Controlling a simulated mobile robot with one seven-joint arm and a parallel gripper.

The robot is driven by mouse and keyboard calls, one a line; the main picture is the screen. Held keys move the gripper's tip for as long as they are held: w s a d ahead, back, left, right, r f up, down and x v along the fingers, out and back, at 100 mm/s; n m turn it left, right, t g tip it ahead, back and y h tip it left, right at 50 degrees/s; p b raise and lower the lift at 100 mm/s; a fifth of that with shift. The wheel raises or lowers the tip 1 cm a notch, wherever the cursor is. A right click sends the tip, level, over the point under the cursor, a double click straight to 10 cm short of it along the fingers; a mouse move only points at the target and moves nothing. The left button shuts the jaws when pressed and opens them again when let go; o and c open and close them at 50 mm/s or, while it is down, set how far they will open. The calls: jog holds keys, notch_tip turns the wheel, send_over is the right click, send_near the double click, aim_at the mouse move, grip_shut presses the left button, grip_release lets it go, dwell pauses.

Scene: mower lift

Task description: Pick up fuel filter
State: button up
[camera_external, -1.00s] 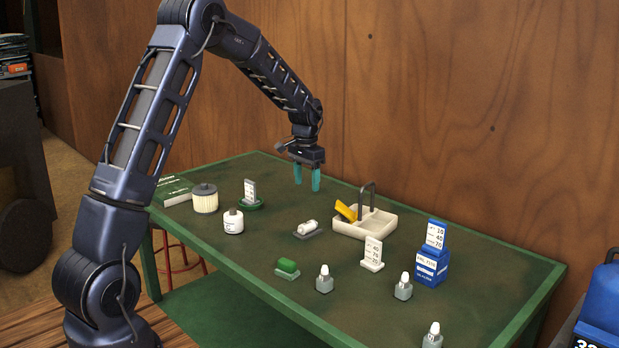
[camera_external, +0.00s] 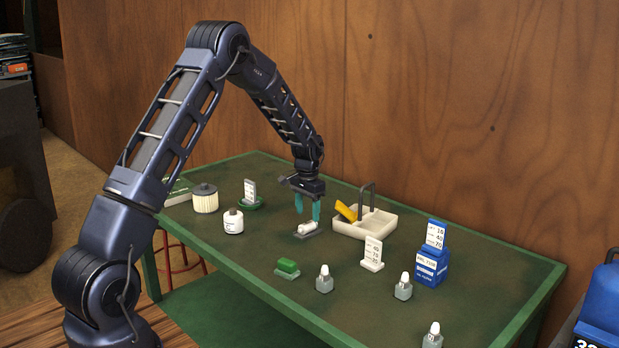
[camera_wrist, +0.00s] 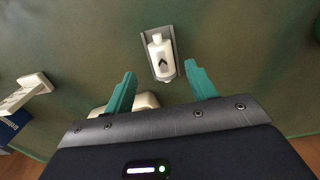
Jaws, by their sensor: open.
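The fuel filter, a small white cylinder with a dark arrow on it, lies in a grey cradle on the green table; I see it in the external view (camera_external: 307,227) and at the upper middle of the wrist view (camera_wrist: 160,52). My gripper (camera_external: 307,208) points down just above it, with its two teal fingers apart and empty. In the wrist view my gripper (camera_wrist: 160,76) has its fingertips to either side of the filter's near end, and the filter shows between and beyond them. I see no contact.
A cream tray (camera_external: 352,232) with a handle and a yellow item stands close to the right. A white label stand (camera_external: 373,254), blue box (camera_external: 432,265), green block (camera_external: 288,267), white canister (camera_external: 233,221) and cream round filter (camera_external: 205,198) stand around. The wooden wall is behind.

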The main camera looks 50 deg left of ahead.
aim_at(307, 225)
jog(key=f, duration=0.5)
jog(key=shift+a, duration=0.2)
jog(key=c, duration=1.1)
